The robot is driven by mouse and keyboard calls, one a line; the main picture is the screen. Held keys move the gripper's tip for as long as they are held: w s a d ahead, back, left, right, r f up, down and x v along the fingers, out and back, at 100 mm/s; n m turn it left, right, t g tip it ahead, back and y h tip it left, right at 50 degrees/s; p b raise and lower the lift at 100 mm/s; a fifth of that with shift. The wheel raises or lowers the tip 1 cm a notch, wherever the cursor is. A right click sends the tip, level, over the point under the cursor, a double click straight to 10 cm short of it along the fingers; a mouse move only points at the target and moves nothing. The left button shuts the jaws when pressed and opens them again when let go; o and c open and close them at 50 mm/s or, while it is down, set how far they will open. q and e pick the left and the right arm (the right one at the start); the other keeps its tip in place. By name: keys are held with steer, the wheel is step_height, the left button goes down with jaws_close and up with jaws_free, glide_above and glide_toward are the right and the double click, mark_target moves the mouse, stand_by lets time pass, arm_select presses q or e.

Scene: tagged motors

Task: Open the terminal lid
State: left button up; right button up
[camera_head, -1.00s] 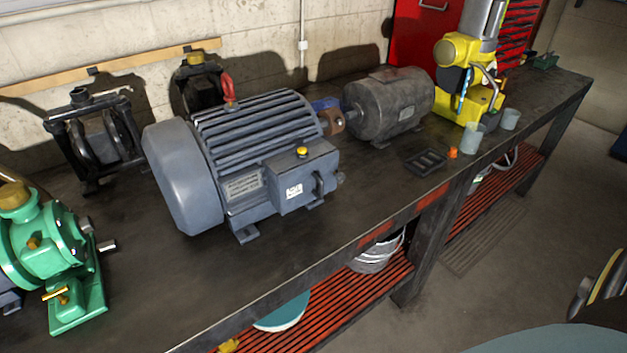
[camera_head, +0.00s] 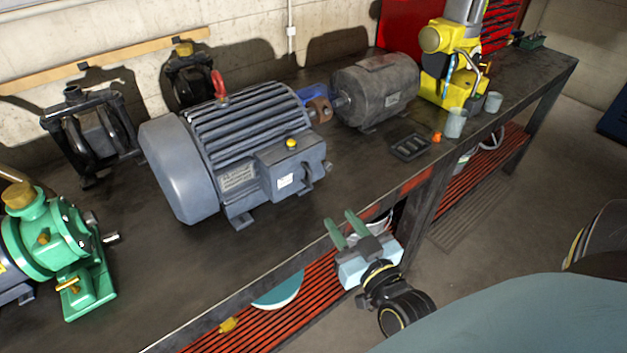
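A large blue-grey finned motor (camera_head: 180,165) stands on the dark workbench. Its terminal box (camera_head: 292,174) is on the front side, with a lid on top, a yellow knob (camera_head: 291,143) and a white tag (camera_head: 285,181). The lid appears shut. A dark handle is on the box's right face. My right gripper (camera_head: 341,225) is in front of the bench edge, below and to the right of the terminal box and apart from it. Its two green fingers are spread, with nothing between them. My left gripper is not in view.
A green pump (camera_head: 60,245) stands at the left. A dark grey motor (camera_head: 375,92) and a yellow machine (camera_head: 455,65) stand to the right. The bench top before the motor is clear.

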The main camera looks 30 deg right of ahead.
mark_target(311, 179)
steer(key=w, duration=0.4)
steer(key=w+d, duration=0.1)
steer(key=w, duration=0.3)
steer(key=w+p, duration=0.1)
steer(key=w, duration=0.4)
steer(key=shift+d+f, duration=0.1)
steer(key=shift+d, duration=0.15)
jaws_close()
